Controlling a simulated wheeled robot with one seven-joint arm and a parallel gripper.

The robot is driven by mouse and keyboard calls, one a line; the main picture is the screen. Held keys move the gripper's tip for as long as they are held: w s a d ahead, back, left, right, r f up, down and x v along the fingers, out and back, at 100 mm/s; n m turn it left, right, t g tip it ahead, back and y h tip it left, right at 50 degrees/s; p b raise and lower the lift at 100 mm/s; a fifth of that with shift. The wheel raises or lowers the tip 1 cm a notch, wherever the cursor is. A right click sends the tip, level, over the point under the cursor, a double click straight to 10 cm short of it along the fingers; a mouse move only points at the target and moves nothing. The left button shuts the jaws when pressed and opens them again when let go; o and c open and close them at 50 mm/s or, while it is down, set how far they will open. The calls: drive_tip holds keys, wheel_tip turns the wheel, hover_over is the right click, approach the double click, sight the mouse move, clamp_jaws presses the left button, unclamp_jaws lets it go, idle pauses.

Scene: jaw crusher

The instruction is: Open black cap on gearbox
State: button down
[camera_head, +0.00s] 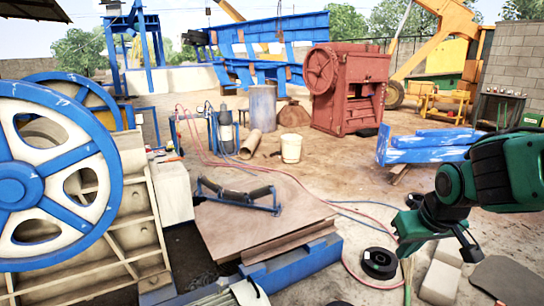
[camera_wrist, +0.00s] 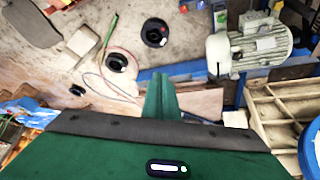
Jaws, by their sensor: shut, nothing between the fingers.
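I cannot pick out a gearbox or its cap for certain. In the wrist view a grey motor-like housing (camera_wrist: 247,45) lies at the upper right. I cannot tell whether this piece is the cap. In the head view only part of a pale ribbed housing (camera_head: 243,293) shows at the bottom edge. My gripper (camera_head: 407,262) hangs at the lower right, pointing down. Its green fingers (camera_wrist: 162,98) are together and empty, apart from the housing and the black piece.
A black ring-shaped spool (camera_head: 379,263) lies on the ground left of my gripper, among red and blue hoses. A blue spoked wheel (camera_head: 45,175) fills the left. A wooden board (camera_head: 262,226) carries a roller frame (camera_head: 238,194). Grey blocks (camera_head: 441,275) lie at lower right.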

drive_tip(key=s+d+m+g, duration=0.1)
drive_tip(key=s+d+m, duration=0.1)
drive_tip(key=s, duration=0.4)
drive_tip(key=s+d+m+g, duration=0.2)
drive_tip(key=s+d, duration=0.2)
drive_tip(key=s, duration=0.3)
drive_tip(key=shift+d+f, duration=0.25)
drive_tip(key=shift+f, duration=0.15)
drive_tip(key=c, duration=2.1)
unclamp_jaws()
drive_tip(key=s+d+m, duration=0.1)
drive_tip(key=s, duration=0.1)
drive_tip(key=s+d+m+g, duration=0.1)
drive_tip(key=s, duration=0.2)
drive_tip(key=s+d+g, duration=0.1)
drive_tip(key=s, duration=0.2)
drive_tip(key=shift+s+d+f+m, duration=0.2)
drive_tip(key=shift+f+m, duration=0.1)
drive_tip(key=shift+m, duration=0.1)
drive_tip(key=o, duration=0.5)
drive_tip(key=shift+s+y, duration=0.2)
drive_tip(key=shift+y, duration=0.1)
drive_tip(key=shift+c, duration=0.8)
drive_tip(key=shift+s, duration=0.1)
